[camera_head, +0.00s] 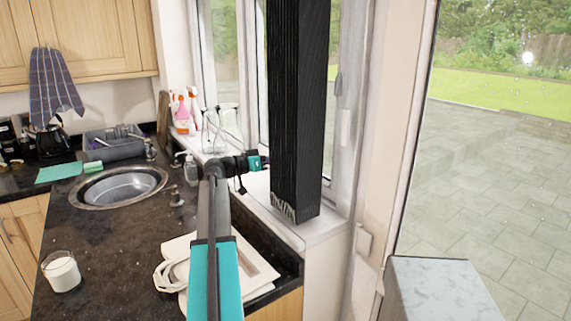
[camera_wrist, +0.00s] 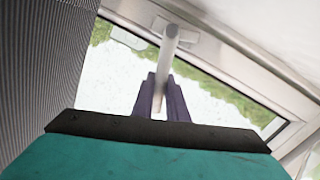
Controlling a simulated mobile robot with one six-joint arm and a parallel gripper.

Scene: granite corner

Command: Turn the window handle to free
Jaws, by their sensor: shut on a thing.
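The window handle (camera_wrist: 169,48) is a pale grey bar on the white window frame (camera_wrist: 215,52), seen in the wrist view. It runs from its mount at the top of the picture down between the purple-grey fingers of my gripper (camera_wrist: 160,97). My gripper is shut on the handle's free end. In the head view, the teal end of my arm reaches the window beside the sink, and the fingers and the held handle are hidden there.
Spray bottles (camera_head: 181,114) stand on the sill left of my arm. Below are a sink (camera_head: 118,187), a soap bottle (camera_head: 191,170), a pale cloth bag (camera_head: 177,250) and a glass of milk (camera_head: 61,271) on the dark counter (camera_head: 105,245). A marble-topped surface (camera_head: 437,288) stands at lower right.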

